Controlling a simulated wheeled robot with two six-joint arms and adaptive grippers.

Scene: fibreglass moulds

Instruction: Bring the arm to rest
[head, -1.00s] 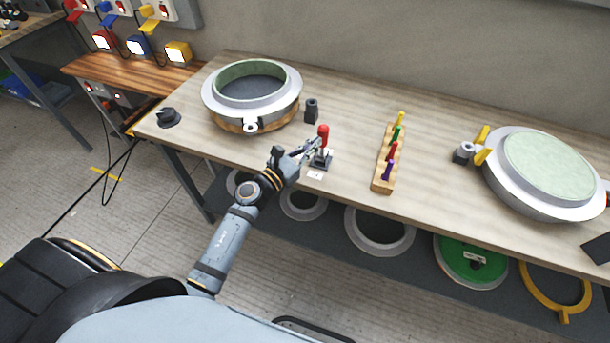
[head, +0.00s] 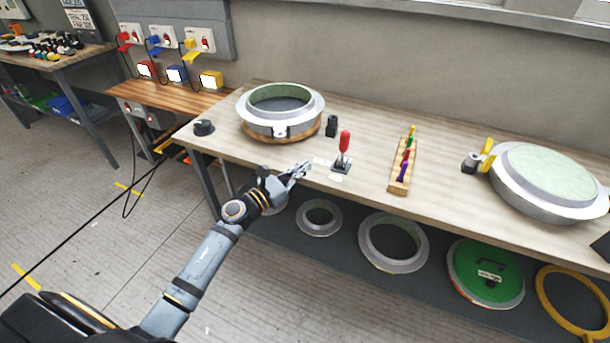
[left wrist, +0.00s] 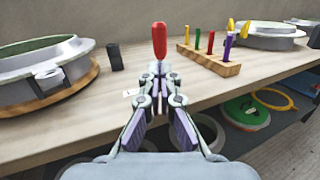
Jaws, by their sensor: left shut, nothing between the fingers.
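My left gripper (head: 304,168) is shut and empty. In the head view it hangs at the front edge of the workbench (head: 365,188), apart from a small red-handled toggle lever (head: 343,143) that stands upright on the bench to its right. In the left wrist view the closed fingers (left wrist: 160,70) point toward the bench, and the red handle (left wrist: 160,40) rises beyond their tips. The lever's base is hidden behind the fingers there. My right gripper is not in view.
A round mould (head: 281,108) on a wooden ring stands left of the lever, with a dark cylinder (head: 331,125) between them. A wooden rack (head: 399,186) of coloured pegs and a second mould (head: 545,205) stand to the right. Rings and a green disc (head: 486,272) lie on the shelf below.

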